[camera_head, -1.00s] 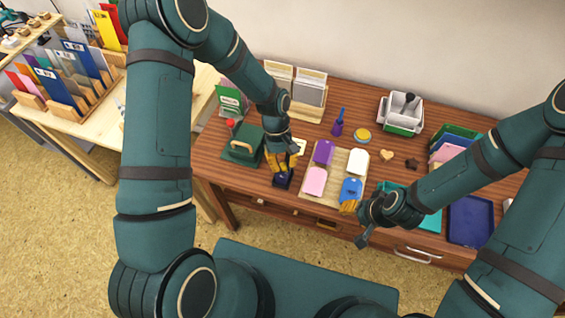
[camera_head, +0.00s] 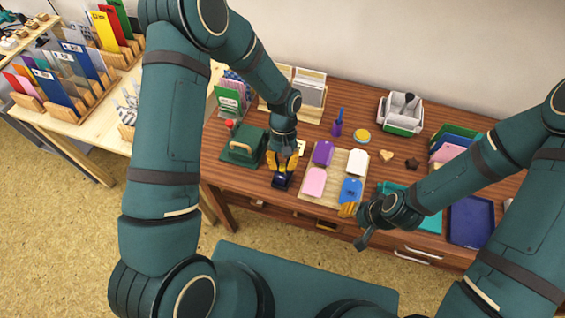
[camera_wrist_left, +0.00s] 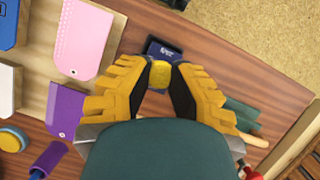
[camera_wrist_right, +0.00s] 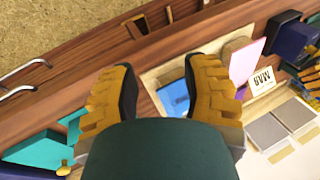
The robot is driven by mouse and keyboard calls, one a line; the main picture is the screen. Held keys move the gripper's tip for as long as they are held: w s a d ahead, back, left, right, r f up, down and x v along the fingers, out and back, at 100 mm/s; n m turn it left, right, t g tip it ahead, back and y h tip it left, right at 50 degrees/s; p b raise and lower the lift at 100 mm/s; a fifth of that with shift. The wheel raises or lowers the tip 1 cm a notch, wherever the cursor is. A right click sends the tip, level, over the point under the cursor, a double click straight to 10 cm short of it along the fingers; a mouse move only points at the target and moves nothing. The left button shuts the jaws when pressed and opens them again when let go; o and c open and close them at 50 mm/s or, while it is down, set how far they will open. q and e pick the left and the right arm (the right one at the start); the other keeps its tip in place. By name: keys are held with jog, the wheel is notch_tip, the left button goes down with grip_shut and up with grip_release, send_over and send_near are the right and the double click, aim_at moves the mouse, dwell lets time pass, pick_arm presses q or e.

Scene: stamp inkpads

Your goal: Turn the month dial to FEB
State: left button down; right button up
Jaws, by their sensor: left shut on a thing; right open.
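A dark blue stamp block (camera_head: 282,182) stands on the wooden desk, left of the board of coloured tags. My left gripper (camera_head: 285,168) is over it, with its fingers shut on a small yellow knob (camera_wrist_left: 160,74), seen in the left wrist view. The block (camera_wrist_left: 164,50) shows small light lettering there that I cannot read for certain. It also appears in the right wrist view (camera_wrist_right: 288,36). A white card (camera_wrist_right: 263,80) with letters that look like MAR lies near it. My right gripper (camera_head: 350,208) is open and empty near the blue tag, at the board's front right.
The board (camera_head: 333,157) holds purple, white, pink and blue tags. A green press (camera_head: 243,147) stands left of the block. A purple-handled stamp (camera_head: 337,125), a yellow tin (camera_head: 362,136) and a white tray (camera_head: 400,113) are behind. A navy tray (camera_head: 470,220) lies at right.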

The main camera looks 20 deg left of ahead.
pick_arm(q)
jog(key=shift+f, duration=0.1)
jog(key=c, duration=0.7)
grip_release()
jog(key=shift+c, duration=0.2)
jog(key=v, duration=1.2)
